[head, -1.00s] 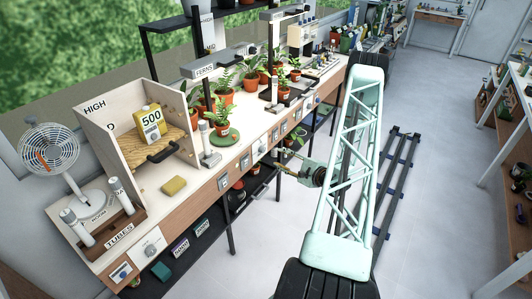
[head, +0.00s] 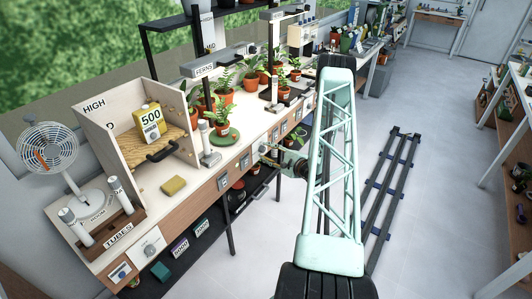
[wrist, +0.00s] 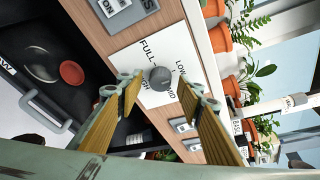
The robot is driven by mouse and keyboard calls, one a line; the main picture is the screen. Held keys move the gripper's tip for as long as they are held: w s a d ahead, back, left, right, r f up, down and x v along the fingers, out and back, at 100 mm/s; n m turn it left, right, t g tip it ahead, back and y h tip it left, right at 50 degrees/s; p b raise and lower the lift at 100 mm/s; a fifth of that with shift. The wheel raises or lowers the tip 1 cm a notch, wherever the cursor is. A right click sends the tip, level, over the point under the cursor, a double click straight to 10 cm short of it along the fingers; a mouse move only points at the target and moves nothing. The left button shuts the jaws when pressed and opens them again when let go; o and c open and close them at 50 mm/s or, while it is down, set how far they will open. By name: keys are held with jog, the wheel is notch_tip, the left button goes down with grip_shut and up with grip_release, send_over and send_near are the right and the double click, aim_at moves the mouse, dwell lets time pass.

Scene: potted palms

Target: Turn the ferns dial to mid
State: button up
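A round grey dial knob (wrist: 159,78) sits on a white plate (wrist: 140,50) on the wooden bench front in the wrist view. The plate bears words including FULL, MID and LOW; the lowest word is partly covered. I cannot make out the knob's pointer, nor a name on the plate. My gripper (wrist: 158,90) is open, its yellow-padded fingers apart on either side of the knob, with nothing between them clearly gripped. In the head view my gripper (head: 268,154) is at the bench's front face, and the dial cannot be made out there. A FERNS sign (head: 203,69) hangs above the potted plants.
Grey switches (head: 224,182) line the bench front, and another switch plate (wrist: 117,10) is beside the dial. Potted plants (head: 224,112) stand on the bench top. A dark lower shelf (head: 205,226) is underneath.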

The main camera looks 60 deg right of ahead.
jog(key=shift+w+d, duration=0.1)
jog(key=shift+w, duration=0.25)
jog(key=shift+c, duration=0.7)
jog(key=c, duration=0.7)
